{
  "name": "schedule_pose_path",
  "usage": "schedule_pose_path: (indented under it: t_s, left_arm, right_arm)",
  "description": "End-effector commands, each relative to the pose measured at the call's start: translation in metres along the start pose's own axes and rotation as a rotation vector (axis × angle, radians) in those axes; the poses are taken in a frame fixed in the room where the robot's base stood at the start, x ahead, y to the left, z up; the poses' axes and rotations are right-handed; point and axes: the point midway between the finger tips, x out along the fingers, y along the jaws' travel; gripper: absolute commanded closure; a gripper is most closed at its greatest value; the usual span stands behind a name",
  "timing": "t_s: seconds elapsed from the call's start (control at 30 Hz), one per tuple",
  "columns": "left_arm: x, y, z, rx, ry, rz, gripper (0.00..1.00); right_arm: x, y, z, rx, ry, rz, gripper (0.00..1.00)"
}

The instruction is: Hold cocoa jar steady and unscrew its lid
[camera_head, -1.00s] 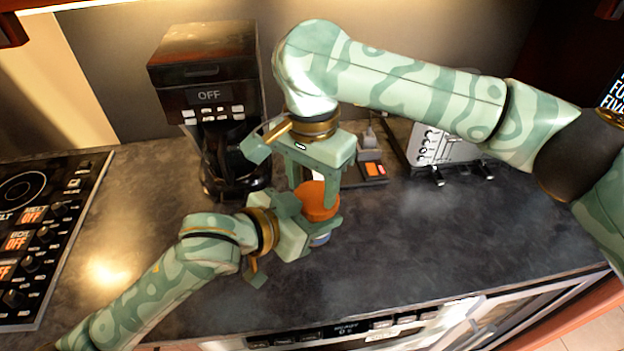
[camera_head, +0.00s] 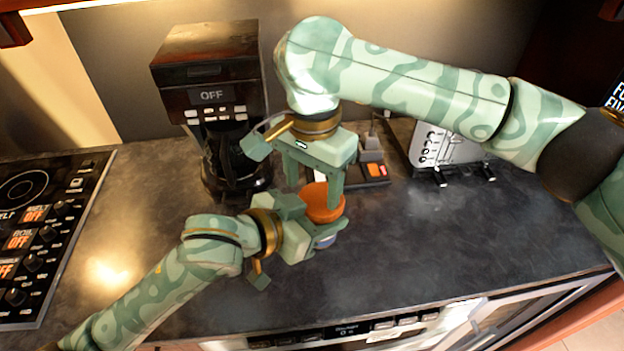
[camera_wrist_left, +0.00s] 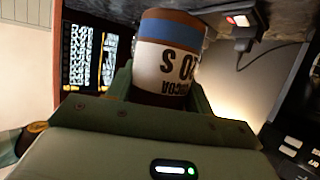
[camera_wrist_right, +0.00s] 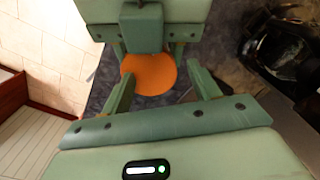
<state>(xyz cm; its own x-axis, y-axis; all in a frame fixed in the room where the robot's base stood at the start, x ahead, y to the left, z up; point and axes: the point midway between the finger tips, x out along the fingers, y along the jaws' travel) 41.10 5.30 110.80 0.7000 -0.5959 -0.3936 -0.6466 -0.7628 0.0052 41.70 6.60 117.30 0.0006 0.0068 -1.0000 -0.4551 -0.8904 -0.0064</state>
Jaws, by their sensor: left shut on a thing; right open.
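The cocoa jar stands on the counter, mostly hidden in the head view behind my left gripper (camera_head: 312,236). Its white label with dark letters and a blue band shows in the left wrist view, where the jar (camera_wrist_left: 168,60) sits between the left fingers. My left gripper is shut on the jar's body from the left. The orange lid (camera_head: 322,204) is on top of the jar. My right gripper (camera_head: 314,196) points down from above, open, with its fingers at either side of the lid. In the right wrist view the round orange lid (camera_wrist_right: 149,74) lies between the spread fingers.
A black coffee maker (camera_head: 212,110) stands behind on the left, close to the right gripper. A cooktop (camera_head: 45,225) lies at the far left and a toaster (camera_head: 440,150) at the back right. The counter (camera_head: 450,240) is clear on the right.

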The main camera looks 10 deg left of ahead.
Motion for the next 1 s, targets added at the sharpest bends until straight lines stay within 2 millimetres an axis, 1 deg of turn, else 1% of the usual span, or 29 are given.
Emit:
schedule_pose_path:
  t_s: [0.03, 0.2, 0.3, 0.33, 0.37, 0.4, 0.6, 0.67, 0.77, 1.0]
  left_arm:
    - [-0.003, -0.003, -0.012, -0.002, 0.033, -0.007, 1.00]
    - [-0.003, -0.003, -0.011, -0.001, 0.029, -0.007, 1.00]
    - [-0.003, -0.003, -0.009, 0.000, 0.024, -0.006, 1.00]
    - [-0.002, -0.003, -0.009, 0.000, 0.023, -0.006, 1.00]
    - [-0.002, -0.003, -0.008, 0.000, 0.022, -0.006, 1.00]
    - [-0.002, -0.003, -0.008, 0.000, 0.021, -0.006, 1.00]
    - [-0.002, -0.002, -0.006, 0.001, 0.017, -0.005, 1.00]
    - [-0.002, -0.002, -0.006, 0.001, 0.017, -0.005, 1.00]
    - [-0.002, -0.002, -0.006, 0.001, 0.016, -0.005, 1.00]
    - [-0.002, -0.002, -0.005, 0.001, 0.015, -0.004, 1.00]
  right_arm:
    - [0.001, 0.003, -0.001, 0.001, 0.001, 0.013, 0.30]
    - [-0.026, 0.003, -0.002, 0.001, 0.002, 0.011, 0.30]
    - [-0.036, 0.003, -0.002, 0.001, 0.001, 0.010, 0.30]
    - [-0.038, 0.003, -0.002, 0.001, 0.001, 0.010, 0.28]
    - [-0.039, 0.003, -0.002, 0.001, 0.001, 0.010, 0.19]
    - [-0.042, 0.003, -0.002, 0.000, 0.003, 0.009, 0.17]
    - [-0.068, 0.011, -0.004, -0.001, 0.015, 0.002, 0.17]
    - [-0.071, 0.012, -0.004, -0.001, 0.014, 0.001, 0.17]
    - [-0.066, 0.013, -0.003, -0.002, 0.009, 0.001, 0.17]
    - [-0.025, 0.013, -0.003, -0.001, 0.006, 0.002, 0.17]
